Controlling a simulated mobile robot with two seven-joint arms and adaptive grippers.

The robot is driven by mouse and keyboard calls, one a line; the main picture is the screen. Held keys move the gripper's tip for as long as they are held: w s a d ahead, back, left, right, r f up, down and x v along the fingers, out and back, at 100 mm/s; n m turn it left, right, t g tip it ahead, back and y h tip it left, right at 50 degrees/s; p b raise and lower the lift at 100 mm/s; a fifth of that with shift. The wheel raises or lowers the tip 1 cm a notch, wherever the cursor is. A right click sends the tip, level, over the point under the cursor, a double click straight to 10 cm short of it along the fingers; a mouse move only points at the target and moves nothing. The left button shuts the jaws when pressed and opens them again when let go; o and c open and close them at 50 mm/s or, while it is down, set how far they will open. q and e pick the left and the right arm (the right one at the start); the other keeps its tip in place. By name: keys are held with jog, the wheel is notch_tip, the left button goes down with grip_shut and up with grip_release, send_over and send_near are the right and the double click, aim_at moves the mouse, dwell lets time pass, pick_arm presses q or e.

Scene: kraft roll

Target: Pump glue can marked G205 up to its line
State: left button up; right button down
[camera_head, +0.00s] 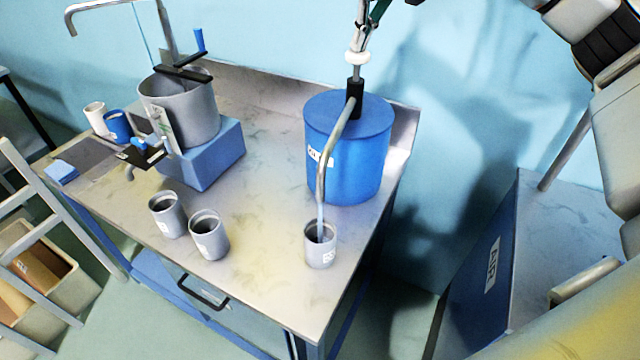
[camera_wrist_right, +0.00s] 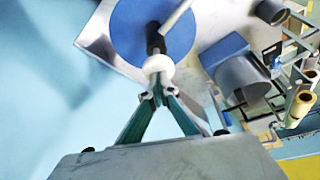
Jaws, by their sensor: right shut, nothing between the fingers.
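A blue drum (camera_head: 345,150) stands at the back right of the metal bench, with a hand pump (camera_head: 355,88) on its lid. The pump has a white knob (camera_head: 357,57), which also shows in the right wrist view (camera_wrist_right: 158,65). Its curved spout (camera_head: 324,170) reaches down to a grey can (camera_head: 320,250), and a pale streak runs from the spout end into the can's mouth. The can's label is too small to read surely, and its inside level is hidden. My right gripper (camera_head: 362,42) is shut and empty, its fingertips right above the knob; I cannot tell whether they touch it.
Two more grey cans (camera_head: 167,215) (camera_head: 209,236) stand left of the spout can. A grey pot (camera_head: 180,108) sits on a blue block (camera_head: 212,155) at the back left, by white and blue cups (camera_head: 118,126). The bench front (camera_head: 265,285) is clear.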

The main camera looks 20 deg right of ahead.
jog(key=shift+f, duration=1.35)
jog(key=shift+r, duration=3.85)
jog(key=shift+f, duration=0.1)
dwell(0.5)
dwell(0.5)
